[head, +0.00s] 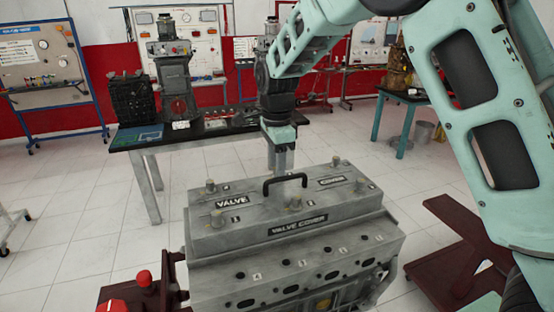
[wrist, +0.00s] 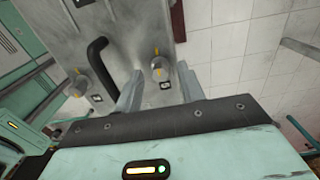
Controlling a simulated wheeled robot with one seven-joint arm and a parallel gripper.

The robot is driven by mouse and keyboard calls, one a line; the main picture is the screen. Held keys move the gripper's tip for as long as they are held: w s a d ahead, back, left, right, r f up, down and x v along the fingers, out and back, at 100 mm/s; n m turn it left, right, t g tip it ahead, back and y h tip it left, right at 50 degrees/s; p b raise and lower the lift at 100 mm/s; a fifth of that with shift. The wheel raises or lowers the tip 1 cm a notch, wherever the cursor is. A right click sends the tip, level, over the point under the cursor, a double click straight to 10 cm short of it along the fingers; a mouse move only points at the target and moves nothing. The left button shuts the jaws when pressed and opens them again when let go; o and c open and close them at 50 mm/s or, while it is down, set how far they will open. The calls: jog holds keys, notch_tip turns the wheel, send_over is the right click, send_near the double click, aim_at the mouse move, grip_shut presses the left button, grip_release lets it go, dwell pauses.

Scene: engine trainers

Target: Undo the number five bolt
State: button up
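The grey valve cover (head: 270,222) sits on the engine block, with several bolts along its edges and small number plates beside them. I cannot read which plate is five. My gripper (head: 280,168) points down at the back middle of the cover, behind the black handle (head: 285,178). In the wrist view my gripper (wrist: 159,70) is open, its two fingers apart. A bolt (wrist: 159,66) with a yellow mark shows between the fingertips; its plate (wrist: 165,85) is too small to read. I cannot tell whether the fingers touch it. Another bolt (wrist: 75,86) is left of the fingers.
The handle also shows in the wrist view (wrist: 97,60), left of the fingers. A dark-topped table (head: 150,138) with engine parts stands behind the engine. A dark red stand (head: 465,250) is at the right, and red knobs (head: 143,277) at the front left. White floor lies around.

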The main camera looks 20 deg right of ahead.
jog(key=shift+c, duration=0.3)
grip_shut()
